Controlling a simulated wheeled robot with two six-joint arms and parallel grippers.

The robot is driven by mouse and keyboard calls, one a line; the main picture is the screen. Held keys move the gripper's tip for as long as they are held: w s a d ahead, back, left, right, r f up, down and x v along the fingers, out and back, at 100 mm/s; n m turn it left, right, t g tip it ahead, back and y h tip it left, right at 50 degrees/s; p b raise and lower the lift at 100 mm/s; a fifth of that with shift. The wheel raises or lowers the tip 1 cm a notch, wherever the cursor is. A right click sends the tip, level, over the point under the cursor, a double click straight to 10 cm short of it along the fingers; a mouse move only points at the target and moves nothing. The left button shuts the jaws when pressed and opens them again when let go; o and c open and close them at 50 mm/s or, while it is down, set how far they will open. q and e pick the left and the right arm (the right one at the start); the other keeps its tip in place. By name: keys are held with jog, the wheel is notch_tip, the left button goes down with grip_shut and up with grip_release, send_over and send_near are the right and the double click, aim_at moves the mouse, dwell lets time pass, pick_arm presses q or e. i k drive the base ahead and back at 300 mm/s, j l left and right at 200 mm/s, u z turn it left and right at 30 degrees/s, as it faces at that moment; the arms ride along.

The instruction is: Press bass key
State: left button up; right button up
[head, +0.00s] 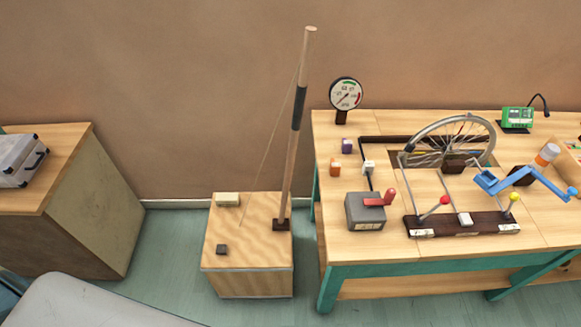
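A thin string runs from the pole's top down to the box top. On the box top lie a cream block (228,199) at the back left and a small dark block (222,249) near the front. No thing in view is readably marked as the bass key, so I cannot tell which block or button it is. Neither of my grippers is in view.
The green-framed workbench (370,252) at right carries a dial gauge (346,95), a spoked wheel (456,122), a grey box with red handle (365,212), a lever board (462,228) and a blue crank (508,184). A wooden cabinet (86,212) stands at left. Floor between is clear.

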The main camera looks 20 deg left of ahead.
aim_at(220, 249)
jog(key=u, duration=0.95)
